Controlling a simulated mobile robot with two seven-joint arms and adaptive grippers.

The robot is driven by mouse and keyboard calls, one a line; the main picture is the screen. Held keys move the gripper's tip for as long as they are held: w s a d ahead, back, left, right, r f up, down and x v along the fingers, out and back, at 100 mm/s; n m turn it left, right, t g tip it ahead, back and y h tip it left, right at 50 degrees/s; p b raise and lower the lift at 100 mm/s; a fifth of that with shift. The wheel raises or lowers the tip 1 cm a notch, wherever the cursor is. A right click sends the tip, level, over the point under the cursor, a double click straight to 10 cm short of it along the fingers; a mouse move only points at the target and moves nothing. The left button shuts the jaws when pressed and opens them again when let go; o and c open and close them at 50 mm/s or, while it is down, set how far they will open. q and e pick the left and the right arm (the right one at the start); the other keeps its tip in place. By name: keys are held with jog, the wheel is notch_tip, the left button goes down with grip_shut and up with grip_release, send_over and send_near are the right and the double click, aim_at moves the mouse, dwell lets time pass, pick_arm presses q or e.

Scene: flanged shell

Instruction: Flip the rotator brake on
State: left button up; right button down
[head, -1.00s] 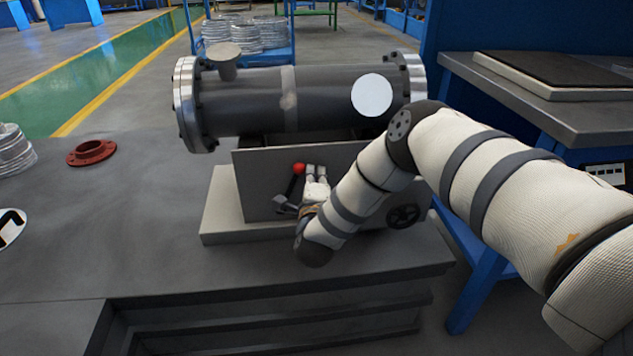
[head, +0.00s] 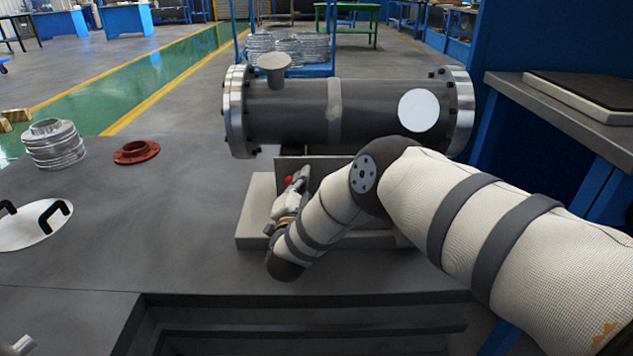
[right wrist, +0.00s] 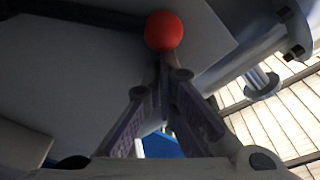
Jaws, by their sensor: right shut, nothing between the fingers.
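The brake lever's red ball knob (head: 288,181) shows at the left part of the grey panel (head: 318,166) under the dark cylinder. Its dark arm (right wrist: 85,15) shows in the right wrist view, running left from the ball (right wrist: 164,31). In the head view my gripper and forearm hide most of the lever. My right gripper (head: 302,177) is shut and empty, just right of the ball. In the right wrist view its closed fingertips (right wrist: 163,62) are just below the ball; I cannot tell whether they touch it.
The dark flanged cylinder (head: 375,108) lies across, above the panel. The pale base plate (head: 252,215) sits on the grey table. A red flange (head: 136,151), stacked metal rings (head: 54,144) and a white disc with black handles (head: 35,222) lie left. Table between is clear.

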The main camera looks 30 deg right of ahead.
jog(key=shift+w+a+f+n+b, duration=0.25)
jog(key=shift+w+a+f+b, duration=0.1)
jog(key=shift+a, duration=0.2)
jog(key=shift+w+a+f+n+b, duration=0.25)
jog(key=shift+w+a+b, duration=0.1)
jog(key=shift+a, duration=0.2)
jog(key=shift+a, duration=0.1)
